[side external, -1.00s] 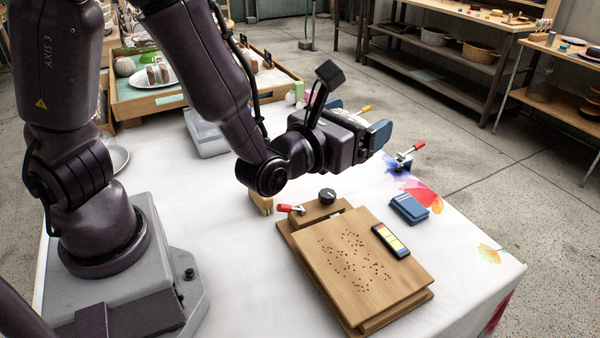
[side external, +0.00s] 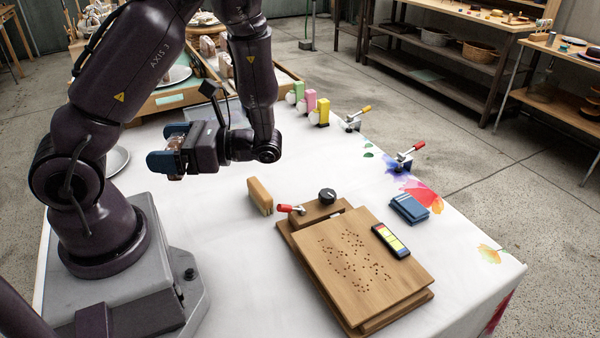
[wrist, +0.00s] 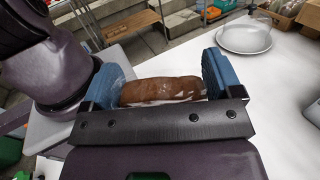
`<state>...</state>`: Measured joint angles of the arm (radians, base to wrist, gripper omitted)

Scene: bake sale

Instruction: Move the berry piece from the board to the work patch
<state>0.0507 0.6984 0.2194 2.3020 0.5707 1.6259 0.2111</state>
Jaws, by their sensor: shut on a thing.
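My gripper (side external: 166,150) hangs over the left part of the white-covered table, its blue fingers pointing left near my base. In the wrist view, my gripper (wrist: 158,82) is shut on a brown piece (wrist: 160,91) with white areas, held crosswise between the fingers. I cannot tell for sure that this is the berry piece. A wooden board (side external: 405,278) with many small dark specks lies at the front right of the table; no piece lies on it. I cannot make out which spot is the work patch.
A tan block (side external: 260,196), a black knob (side external: 327,195) and a red-handled clamp (side external: 290,208) stand by the board. The table's middle is clear.

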